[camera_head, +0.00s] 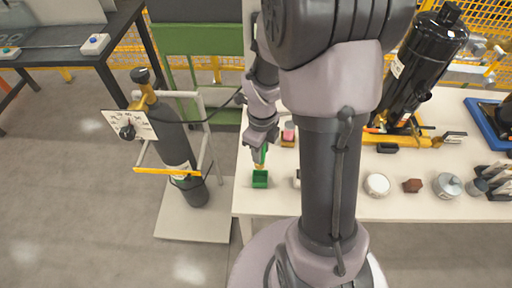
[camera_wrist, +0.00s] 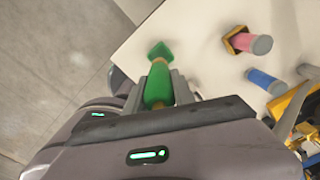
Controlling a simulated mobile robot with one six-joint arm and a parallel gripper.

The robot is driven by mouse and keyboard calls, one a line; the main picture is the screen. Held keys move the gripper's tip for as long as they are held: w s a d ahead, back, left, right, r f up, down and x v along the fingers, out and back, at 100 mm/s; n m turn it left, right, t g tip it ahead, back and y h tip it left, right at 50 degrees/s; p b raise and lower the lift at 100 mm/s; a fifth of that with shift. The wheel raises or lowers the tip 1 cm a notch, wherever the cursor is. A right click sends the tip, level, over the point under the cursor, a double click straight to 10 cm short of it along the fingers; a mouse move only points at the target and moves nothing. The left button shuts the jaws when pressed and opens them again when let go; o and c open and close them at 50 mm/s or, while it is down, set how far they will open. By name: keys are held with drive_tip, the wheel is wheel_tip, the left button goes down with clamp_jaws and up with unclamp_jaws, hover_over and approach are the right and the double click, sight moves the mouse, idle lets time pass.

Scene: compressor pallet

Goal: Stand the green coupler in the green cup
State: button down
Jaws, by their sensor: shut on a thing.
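My gripper (camera_head: 262,143) is shut on the green coupler (camera_head: 261,156). The green cup (camera_head: 260,182) stands near the left front corner of the white table. In the head view the coupler is roughly upright, its brass end at the cup's top.
A pink coupler (camera_wrist: 243,41) in a yellow-brown cup and a blue coupler (camera_wrist: 264,81) are close by on the table (camera_wrist: 205,62). A gas cylinder (camera_head: 172,135) on a cart stands left of the table. A black compressor (camera_head: 420,65) stands to the right.

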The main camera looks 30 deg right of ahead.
sight(261, 168)
drive_tip(key=shift+s+d, duration=0.1)
drive_tip(key=shift+d, duration=0.1)
wheel_tip(261, 168, down, 10)
drive_tip(key=b, duration=1)
drive_tip(key=shift+r, duration=0.1)
drive_tip(key=shift+f, duration=0.55)
drive_tip(key=c, duration=1)
unclamp_jaws()
drive_tip(key=shift+o, duration=0.2)
wheel_tip(261, 168, up, 17)
drive_tip(key=p, duration=0.8)
drive_tip(key=shift+r, duration=0.2)
